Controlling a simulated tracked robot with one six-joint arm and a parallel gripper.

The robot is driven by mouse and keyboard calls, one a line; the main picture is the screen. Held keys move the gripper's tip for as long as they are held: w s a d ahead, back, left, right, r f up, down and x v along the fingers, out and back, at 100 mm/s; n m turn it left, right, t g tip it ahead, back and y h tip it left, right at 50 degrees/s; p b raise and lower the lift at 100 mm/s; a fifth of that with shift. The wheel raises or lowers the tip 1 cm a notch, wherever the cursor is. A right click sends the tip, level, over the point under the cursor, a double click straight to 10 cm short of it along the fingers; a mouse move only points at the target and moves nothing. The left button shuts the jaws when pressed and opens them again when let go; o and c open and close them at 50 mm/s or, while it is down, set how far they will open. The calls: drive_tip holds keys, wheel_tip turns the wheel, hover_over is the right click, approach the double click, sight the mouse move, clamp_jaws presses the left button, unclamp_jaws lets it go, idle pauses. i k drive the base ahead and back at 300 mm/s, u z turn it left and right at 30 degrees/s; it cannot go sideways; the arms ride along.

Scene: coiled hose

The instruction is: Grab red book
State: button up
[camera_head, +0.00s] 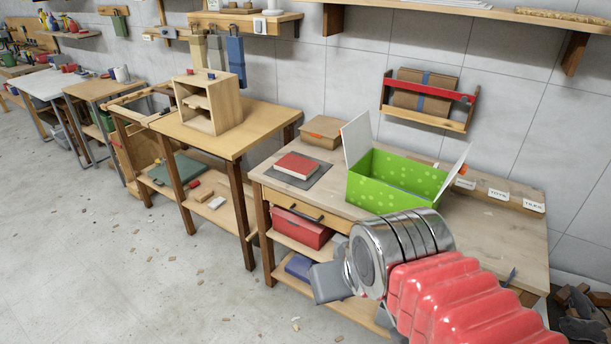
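The red book (299,165) lies flat on a dark grey mat (318,178), at the left end of a wooden workbench top (447,220). My arm, red with a chrome joint, reaches in from the lower right. A grey block at its end, which looks like my gripper (329,283), is in front of the bench and below the book in the picture, well apart from it. Its fingers cannot be made out, so I cannot tell whether it is open or shut.
A green dotted box (390,184) with raised white flaps stands right of the book. A small cardboard box (321,132) sits behind it. A red case (302,228) is on the shelf below. Another bench (236,138) stands left. Floor at left is mostly free, with scattered scraps.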

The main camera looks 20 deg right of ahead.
sight(295, 165)
drive_tip(key=u, duration=0.55)
drive_tip(key=i, duration=0.6)
drive_tip(key=u, duration=0.65)
drive_tip(key=i, duration=1.45)
drive_tip(key=z, duration=0.65)
drive_tip(key=i, duration=1.05)
drive_tip(key=z, duration=0.2)
